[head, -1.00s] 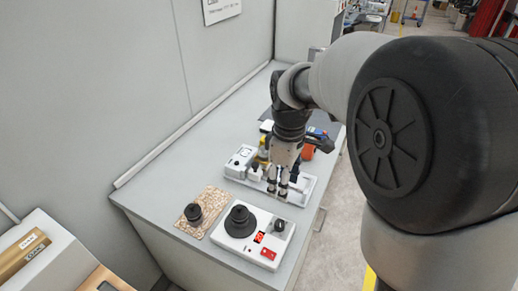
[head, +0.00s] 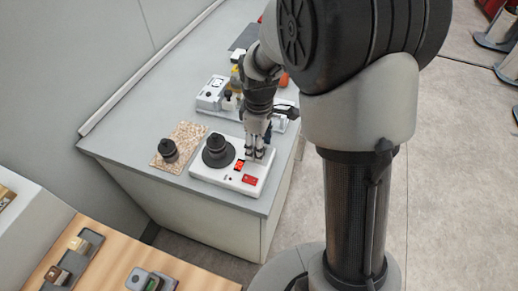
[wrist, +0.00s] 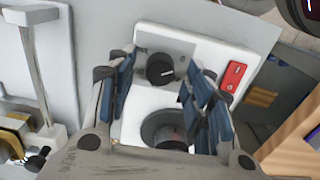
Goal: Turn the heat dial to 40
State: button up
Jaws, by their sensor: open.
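The white roller coater unit (head: 205,174) sits on the grey bench, with a black round chuck (head: 218,150), a red lit display (head: 239,165) and a red switch (head: 250,180). My gripper (head: 255,153) points down over its right end and hides the dial there. In the wrist view my gripper (wrist: 162,92) is open, its blue-padded fingers apart. The black heat dial (wrist: 160,70), with a pale pointer line, shows between them, nearer the far end of the gap. The red switch (wrist: 233,76) is right of the fingers. The dial's scale and the display's digits cannot be read.
A brown speckled mat (head: 188,138) with a black round part (head: 167,150) lies left of the unit. A white tray with small items (head: 213,95) stands behind. A wooden surface (head: 120,250) is at the front left. The bench's left side is clear.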

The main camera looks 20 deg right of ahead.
jog(key=shift+f, duration=0.5)
jog(key=c, duration=1.1)
